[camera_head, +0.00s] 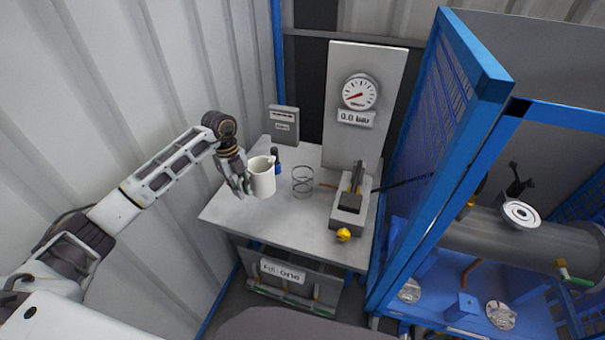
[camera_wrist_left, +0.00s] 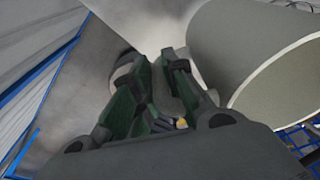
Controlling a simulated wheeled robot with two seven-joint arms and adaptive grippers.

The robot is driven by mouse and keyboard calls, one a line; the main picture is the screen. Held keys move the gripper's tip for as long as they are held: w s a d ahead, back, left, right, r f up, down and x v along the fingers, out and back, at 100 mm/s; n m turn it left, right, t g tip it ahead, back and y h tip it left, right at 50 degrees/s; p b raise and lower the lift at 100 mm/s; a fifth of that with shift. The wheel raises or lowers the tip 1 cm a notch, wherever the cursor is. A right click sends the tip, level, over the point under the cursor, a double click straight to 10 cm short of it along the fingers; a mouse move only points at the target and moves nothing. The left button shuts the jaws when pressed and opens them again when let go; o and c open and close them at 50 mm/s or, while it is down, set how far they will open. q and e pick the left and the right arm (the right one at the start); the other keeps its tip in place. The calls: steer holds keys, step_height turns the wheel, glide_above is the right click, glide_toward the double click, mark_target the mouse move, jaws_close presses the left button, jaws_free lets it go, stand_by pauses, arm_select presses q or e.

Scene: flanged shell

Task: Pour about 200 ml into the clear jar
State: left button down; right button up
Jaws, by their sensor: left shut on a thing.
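A white jug (camera_head: 263,180) with a spout stands upright or nearly so on the left part of the grey bench, or just above it; I cannot tell which. My left gripper (camera_head: 245,184) is at its left side, shut on it, apparently at the handle, which the fingers hide. In the left wrist view the fingers (camera_wrist_left: 165,100) are close together and the jug's pale wall and open rim (camera_wrist_left: 240,45) fill the upper right. The clear jar (camera_head: 302,183) stands on the bench just right of the jug, apart from it. It looks empty. My right gripper is not in view.
A dark bottle with a blue band (camera_head: 277,162) stands behind the jug. A hand pump (camera_head: 350,205) with a yellow knob (camera_head: 343,234) is right of the jar. A gauge panel (camera_head: 362,100) stands behind. A blue frame (camera_head: 440,150) borders the right. The bench front (camera_head: 270,225) is clear.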

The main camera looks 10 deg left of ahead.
arm_select(q)
steer(key=m, duration=0.4)
steer(key=shift+w+r+m+g, duration=0.1)
steer(key=shift+w+m+g, duration=0.05)
steer(key=shift+m+g, duration=0.2)
steer(key=m+y, duration=0.1)
steer(key=m, duration=0.4)
steer(key=shift+w, duration=0.1)
steer(key=m, duration=0.5)
steer(key=shift+d+r+y, duration=0.1)
steer(key=shift+d+y, duration=0.05)
steer(key=shift+y, duration=0.25)
steer(key=m, duration=0.4)
steer(key=shift+w+d+m+y, duration=0.1)
steer(key=shift+d+m+y, duration=0.05)
steer(key=shift+m+y, duration=0.15)
steer(key=s+d+f+m+t, duration=0.1)
steer(key=d+m, duration=0.3)
steer(key=m, duration=0.5)
steer(key=s+d+f+m+t, duration=0.1)
steer(key=s+d+f+m, duration=0.2)
steer(key=m, duration=0.7)
steer(key=s+d+f+m+t+h, duration=0.1)
steer(key=s+d+f+m, duration=0.1)
steer(key=m, duration=0.7)
steer(key=shift+s+d, duration=0.55)
steer(key=shift+d, duration=0.8)
